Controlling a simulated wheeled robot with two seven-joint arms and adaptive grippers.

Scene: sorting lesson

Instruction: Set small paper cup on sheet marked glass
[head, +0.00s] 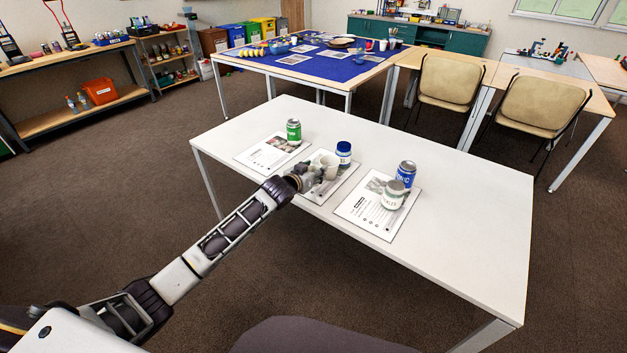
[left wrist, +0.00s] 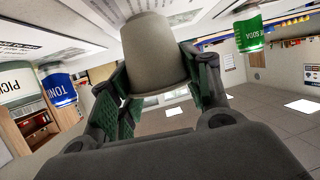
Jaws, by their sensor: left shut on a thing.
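A small pale paper cup (head: 330,165) is held at the middle sheet (head: 314,196) on the white table. My left gripper (head: 313,175) is shut around its side. In the left wrist view the cup (left wrist: 158,55) sits between the two fingers, narrow end towards the tabletop, so it looks upright. I cannot tell whether its base touches the sheet. The left sheet (head: 262,158) bears a green can (head: 293,132). The right sheet (head: 362,212) bears a blue tonic can (head: 405,175) and a white pickles jar (head: 393,195). The sheets' titles are too small to read. My right gripper is out of view.
A blue-lidded jar (head: 344,153) stands just behind the cup at the middle sheet. The white table's right part (head: 475,220) is clear. Behind it stand a table with a blue cloth (head: 335,68) and two beige chairs (head: 448,80).

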